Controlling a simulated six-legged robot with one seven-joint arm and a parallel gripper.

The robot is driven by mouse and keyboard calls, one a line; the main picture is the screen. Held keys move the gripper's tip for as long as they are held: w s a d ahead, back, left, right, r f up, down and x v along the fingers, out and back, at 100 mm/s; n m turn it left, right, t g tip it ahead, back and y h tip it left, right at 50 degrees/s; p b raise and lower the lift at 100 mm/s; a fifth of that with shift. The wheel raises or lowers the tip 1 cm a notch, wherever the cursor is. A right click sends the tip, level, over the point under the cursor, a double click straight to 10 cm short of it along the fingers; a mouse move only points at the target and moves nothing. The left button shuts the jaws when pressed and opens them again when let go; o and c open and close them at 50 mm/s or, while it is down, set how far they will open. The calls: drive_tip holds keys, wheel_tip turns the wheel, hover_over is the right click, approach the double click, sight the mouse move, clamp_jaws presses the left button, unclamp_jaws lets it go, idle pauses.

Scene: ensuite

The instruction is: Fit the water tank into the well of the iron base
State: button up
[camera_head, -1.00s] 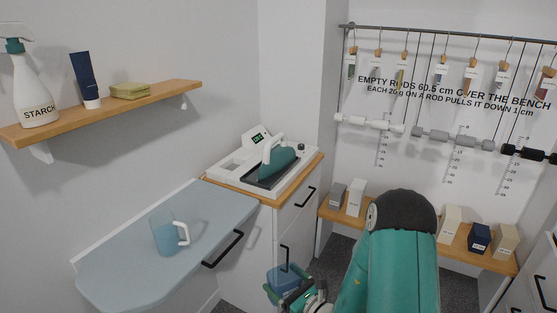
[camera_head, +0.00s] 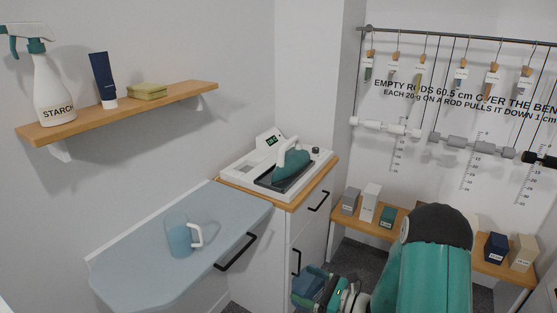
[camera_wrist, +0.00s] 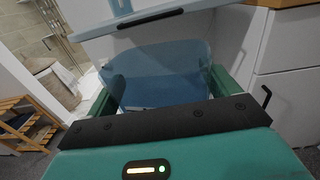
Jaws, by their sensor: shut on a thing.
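The water tank (camera_head: 306,289) is a translucent blue box. My gripper (camera_head: 318,285) is shut on it, low in front of the white cabinet. A teal iron (camera_head: 291,166) rests on the base. The well cannot be made out clearly from here.
A blue-grey board (camera_head: 150,250) with a jug (camera_head: 179,238) of blue liquid lies left of the cabinet (camera_head: 310,218). Black handles stick out from the fronts. A shelf (camera_head: 180,108) is above. A low bench (camera_head: 384,232) with boxes stands right, below hanging rods.

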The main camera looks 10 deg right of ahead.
sight(303, 288)
drive_tip(key=shift+w+a+f+m+t+h, duration=0.2)
drive_tip(key=shift+a+f+m+t+h, duration=0.05)
drive_tip(key=shift+f+m+t+h, duration=0.3)
drive_tip(key=f+m+t+h, duration=0.1)
drive_tip(key=h, duration=0.1)
drive_tip(key=w+f+m+t+h, duration=0.1)
drive_tip(key=m+t+h, duration=0.1)
drive_tip(key=f+m+t+h, duration=0.1)
drive_tip(key=m+t+h, duration=0.1)
drive_tip(key=shift+w+a+f+m+h, duration=0.2)
drive_tip(key=shift+w+f+m+h, duration=0.05)
drive_tip(key=shift+w+f+h, duration=0.15)
drive_tip(key=m+h, duration=0.1)
drive_tip(key=f+m+t+h, duration=0.1)
drive_tip(key=h, duration=0.1)
drive_tip(key=shift+w+d+h, duration=0.2)
drive_tip(key=shift+h, duration=0.05)
drive_tip(key=shift+w+d+f+m+t+h, duration=0.15)
drive_tip(key=shift+d+f+m+h, duration=0.1)
drive_tip(key=shift+m+h, duration=0.5)
drive_tip(key=shift+s+d+f+m+t+h, duration=0.15)
drive_tip(key=shift+m+h, duration=0.3)
drive_tip(key=shift+h, duration=0.5)
drive_tip(key=shift+w, duration=0.1)
drive_tip(key=shift+a, duration=0.25)
